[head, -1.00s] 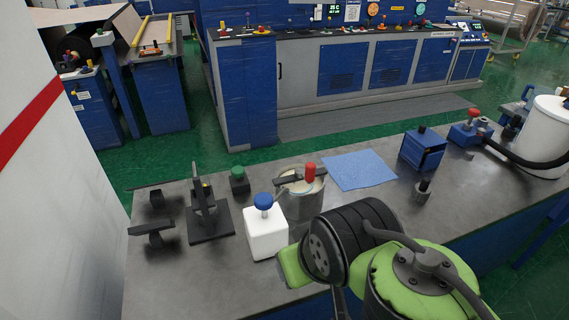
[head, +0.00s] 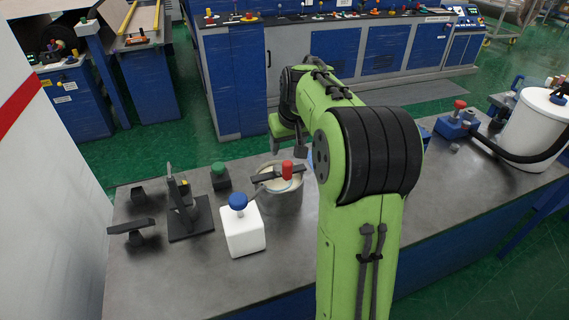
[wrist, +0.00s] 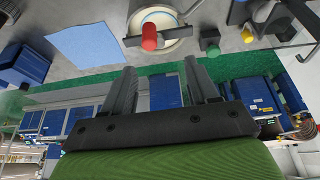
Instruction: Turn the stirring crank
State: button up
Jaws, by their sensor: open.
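The stirring crank is a dark flat bar with an upright red handle (head: 287,170), mounted across the top of a grey metal pot (head: 283,200) on the workbench. In the wrist view the red handle (wrist: 149,38) and the pot's pale contents show at the top, beyond my fingers. My gripper (wrist: 160,67) is open, with nothing between its two dark fingers, and is apart from the handle. In the head view my arm reaches past the pot's right side, and the gripper end is behind and above the pot, its fingers not clearly visible.
A white bottle with a blue cap (head: 242,228) stands in front of the pot, to its left. A green button box (head: 220,176) and a black stand (head: 188,215) are farther left. A blue cloth (wrist: 85,45) lies beside the pot. A white drum (head: 535,130) stands at right.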

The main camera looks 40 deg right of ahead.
aim_at(288, 163)
jog(key=d+x, duration=0.1)
jog(key=x, duration=1)
jog(key=d+x, duration=0.1)
jog(key=x, duration=0.5)
jog(key=shift+w+d+f+b, duration=0.1)
jog(key=shift+w+d+b, duration=0.15)
jog(key=shift+d+b, duration=0.1)
jog(key=shift+c, duration=0.4)
grip_shut()
